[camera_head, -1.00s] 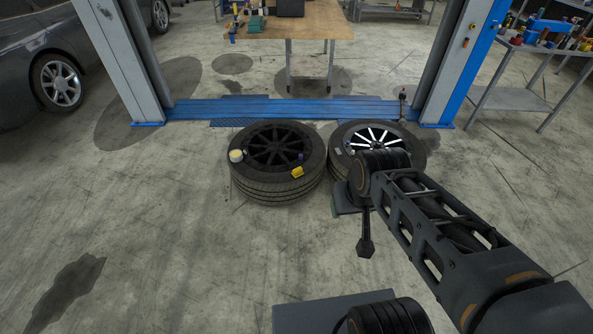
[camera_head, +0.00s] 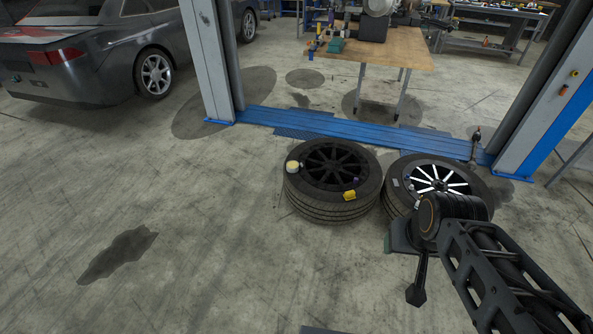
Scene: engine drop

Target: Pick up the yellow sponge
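The yellow sponge (camera_head: 349,195) is a small yellow block on the front right rim of the left tire (camera_head: 331,207), which lies flat on the floor. My arm comes in from the lower right, and its dark end (camera_head: 417,292) hangs to the right of and in front of the sponge, well apart from it. The fingers are too small and dark here to tell whether they are open or shut. Nothing hides the sponge.
A round yellowish-white container (camera_head: 292,167) sits on the same tire's left rim. A second tire (camera_head: 398,188) with a silver-spoked wheel lies to the right, partly behind my arm. A blue lift plate (camera_head: 340,127), a wooden workbench (camera_head: 400,50) and a grey car (camera_head: 110,60) stand beyond. The left floor is open.

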